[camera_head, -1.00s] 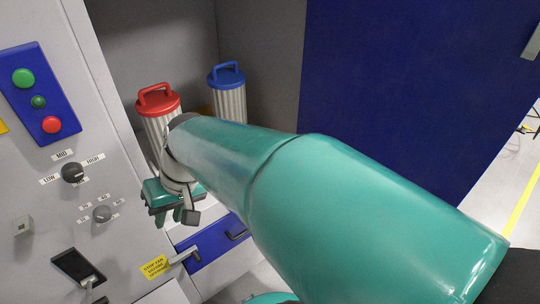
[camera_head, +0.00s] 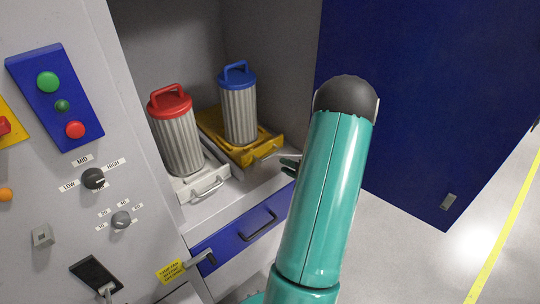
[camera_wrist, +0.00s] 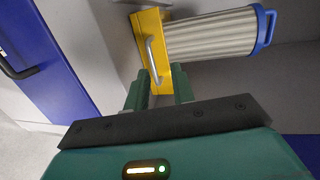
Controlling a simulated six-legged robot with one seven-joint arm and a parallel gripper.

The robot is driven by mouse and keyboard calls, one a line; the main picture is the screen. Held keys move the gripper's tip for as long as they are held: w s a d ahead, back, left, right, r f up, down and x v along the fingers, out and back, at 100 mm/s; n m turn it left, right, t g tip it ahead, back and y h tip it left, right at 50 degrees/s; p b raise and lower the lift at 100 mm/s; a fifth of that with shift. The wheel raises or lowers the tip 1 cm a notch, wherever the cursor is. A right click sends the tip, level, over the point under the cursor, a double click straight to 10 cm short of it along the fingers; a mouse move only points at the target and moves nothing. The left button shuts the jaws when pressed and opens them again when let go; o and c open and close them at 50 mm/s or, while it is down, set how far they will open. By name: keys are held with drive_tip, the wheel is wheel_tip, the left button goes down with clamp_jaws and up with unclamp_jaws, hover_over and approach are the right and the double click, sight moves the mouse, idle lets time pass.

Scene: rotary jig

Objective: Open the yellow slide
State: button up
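The yellow slide (camera_head: 240,150) sits in the cabinet recess and carries a ribbed filter with a blue cap (camera_head: 238,105). Its silver bar handle (camera_head: 272,151) is on the front face. In the wrist view the slide (camera_wrist: 150,33) and its handle (camera_wrist: 154,60) lie just beyond the fingertips. My gripper (camera_wrist: 159,75) is open, with its two green fingers apart and nothing seen between them. The handle appears ahead of the finger gap; I cannot tell whether it touches. In the head view only the fingertips (camera_head: 289,163) show beside the handle; my arm hides the rest.
A white slide (camera_head: 197,181) with a red-capped filter (camera_head: 174,130) stands to the left. A blue drawer (camera_head: 240,232) is below. The control panel (camera_head: 55,100) is at left. An open blue door (camera_head: 430,90) stands at right, with bare floor beyond.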

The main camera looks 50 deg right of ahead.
sight(271, 155)
wheel_tip(271, 155, down, 2)
drive_tip(key=s+d+m+h, duration=0.1)
drive_tip(key=s+d+h, duration=0.1)
drive_tip(key=d, duration=0.1)
drive_tip(key=x, duration=1.3)
drive_tip(key=shift+w+a+f, duration=0.2)
drive_tip(key=shift+w+f, duration=0.05)
drive_tip(key=shift+f, duration=0.1)
clamp_jaws()
